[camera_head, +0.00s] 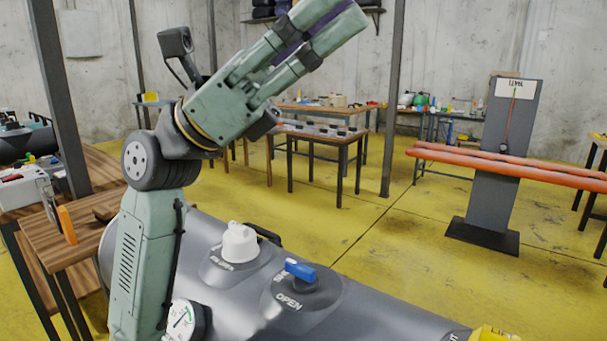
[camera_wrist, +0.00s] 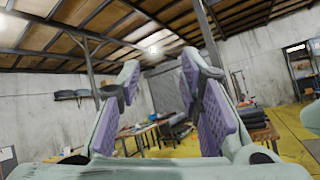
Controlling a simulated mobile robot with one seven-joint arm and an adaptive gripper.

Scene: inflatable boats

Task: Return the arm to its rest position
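My arm is green-grey and rises at the left of the head view, over a grey inflated tube. My gripper (camera_head: 335,17) is high in the air at the top of that view, its fingers pointing up and to the right. In the wrist view my gripper (camera_wrist: 160,78) has its two purple-padded fingers apart, with only the distant room between them. It is open, empty and touching nothing.
The grey tube (camera_head: 375,310) bears a white valve cap (camera_head: 240,243), a blue valve knob (camera_head: 300,270) marked OPEN and a pressure gauge (camera_head: 182,321). A wooden table (camera_head: 70,229) stands close at left. Orange tubes (camera_head: 510,167) lie at right.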

